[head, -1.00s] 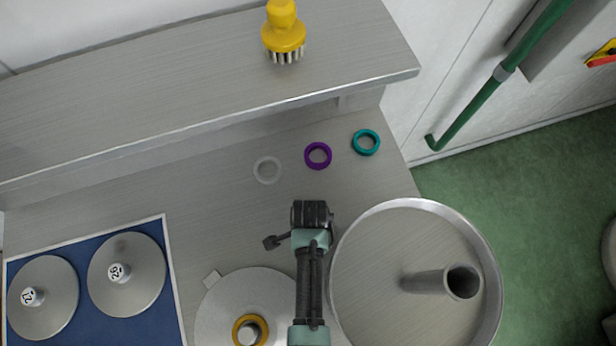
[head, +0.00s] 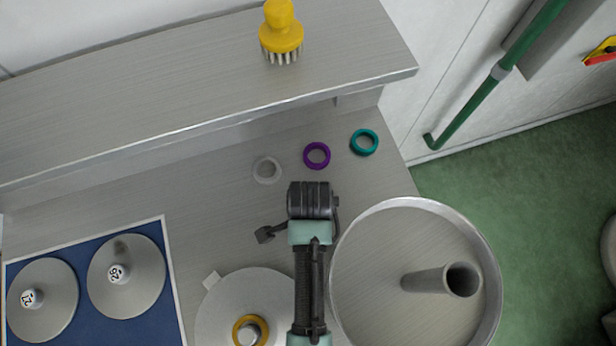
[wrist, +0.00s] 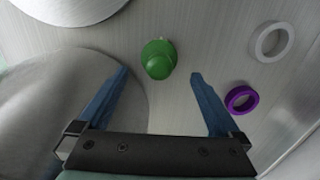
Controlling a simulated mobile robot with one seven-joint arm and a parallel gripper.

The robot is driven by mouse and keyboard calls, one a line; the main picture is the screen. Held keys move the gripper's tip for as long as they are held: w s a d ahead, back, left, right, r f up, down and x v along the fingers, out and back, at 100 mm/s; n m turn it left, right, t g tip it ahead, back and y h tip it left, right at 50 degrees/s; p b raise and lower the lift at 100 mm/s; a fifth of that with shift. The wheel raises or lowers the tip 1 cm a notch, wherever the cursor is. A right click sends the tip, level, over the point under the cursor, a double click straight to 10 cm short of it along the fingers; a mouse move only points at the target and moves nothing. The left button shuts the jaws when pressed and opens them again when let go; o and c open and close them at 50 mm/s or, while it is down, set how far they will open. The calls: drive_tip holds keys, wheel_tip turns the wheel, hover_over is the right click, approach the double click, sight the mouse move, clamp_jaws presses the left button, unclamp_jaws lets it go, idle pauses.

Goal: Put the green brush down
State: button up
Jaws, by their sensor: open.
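The green brush (wrist: 158,58) appears in the wrist view, seen from above, upright on the grey metal worktop (wrist: 195,30). My gripper (wrist: 158,73) is open, its two blue fingers apart on either side of the brush in the picture. I see no finger touching it. In the head view my arm hides the brush and the fingers.
A purple ring (head: 317,155), a pale ring (head: 267,170) and a teal ring (head: 364,142) lie behind my arm. A round metal pan (head: 345,225) stands right. Discs lie on a blue mat (head: 175,320) left. A yellow brush (head: 281,35) stands on the raised shelf (head: 150,95).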

drive_tip(key=shift+r, duration=1.55)
